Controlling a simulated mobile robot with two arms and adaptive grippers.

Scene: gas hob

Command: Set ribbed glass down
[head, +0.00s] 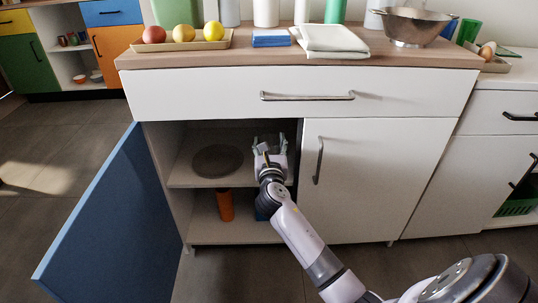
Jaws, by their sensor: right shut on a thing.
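My right gripper (270,146) reaches into the open left compartment of the white cabinet, over the right part of its upper shelf (183,176). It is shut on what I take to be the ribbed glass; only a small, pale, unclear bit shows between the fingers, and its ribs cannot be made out. Whether its base touches the shelf is hidden by my gripper and wrist. My left gripper is not in view.
A dark round plate or pan (217,160) lies on the shelf, left of my gripper. An orange cylinder (225,205) stands below. The blue door (105,225) hangs open at left; the right door (365,180) is shut. The drawer (210,95) above is shut.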

